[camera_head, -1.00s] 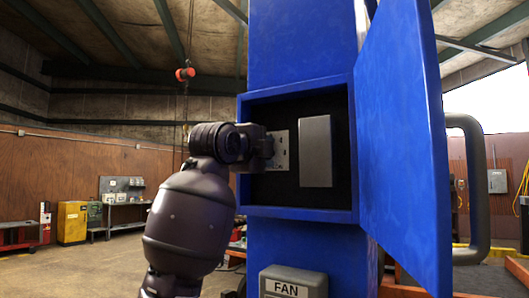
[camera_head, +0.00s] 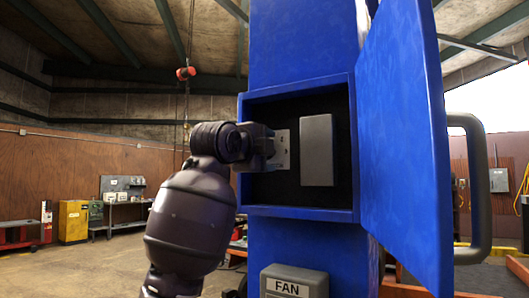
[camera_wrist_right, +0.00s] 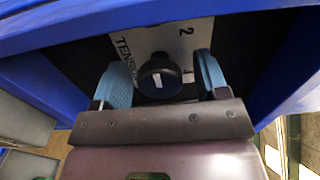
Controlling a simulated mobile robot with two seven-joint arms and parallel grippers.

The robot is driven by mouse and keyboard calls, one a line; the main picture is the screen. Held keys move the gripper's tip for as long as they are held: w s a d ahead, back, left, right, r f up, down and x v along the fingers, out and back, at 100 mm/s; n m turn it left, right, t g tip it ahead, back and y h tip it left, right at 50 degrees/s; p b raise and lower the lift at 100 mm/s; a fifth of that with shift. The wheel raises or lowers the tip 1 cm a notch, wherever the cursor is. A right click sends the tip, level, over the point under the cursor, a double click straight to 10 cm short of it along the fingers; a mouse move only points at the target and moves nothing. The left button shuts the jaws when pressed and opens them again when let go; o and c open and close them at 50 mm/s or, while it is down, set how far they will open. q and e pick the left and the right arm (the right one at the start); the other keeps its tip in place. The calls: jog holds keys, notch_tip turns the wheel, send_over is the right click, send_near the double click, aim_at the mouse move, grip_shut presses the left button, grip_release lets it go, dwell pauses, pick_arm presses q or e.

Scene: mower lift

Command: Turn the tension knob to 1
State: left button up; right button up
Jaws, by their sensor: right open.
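The tension knob (camera_wrist_right: 158,76) is black and round with a white mark on its face. It sits on a light plate (camera_wrist_right: 195,38) that reads "TENS..." and "2"; another mark beside the knob is partly hidden. My right gripper (camera_wrist_right: 162,62) is open, with one blue finger pad on each side of the knob and visible gaps to both. In the head view my right gripper's wrist reaches into the open blue box (camera_head: 300,213) at its left, in front of the plate (camera_head: 283,150); the knob is hidden there. My left gripper is not in view.
A grey rectangular cover (camera_head: 317,150) stands in the box right of the plate. The blue door (camera_head: 405,140) hangs open on the right. A grey box labelled FAN (camera_head: 293,281) is below. The box's walls are close around my right gripper.

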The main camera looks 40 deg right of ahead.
jog(key=shift+m, duration=0.3)
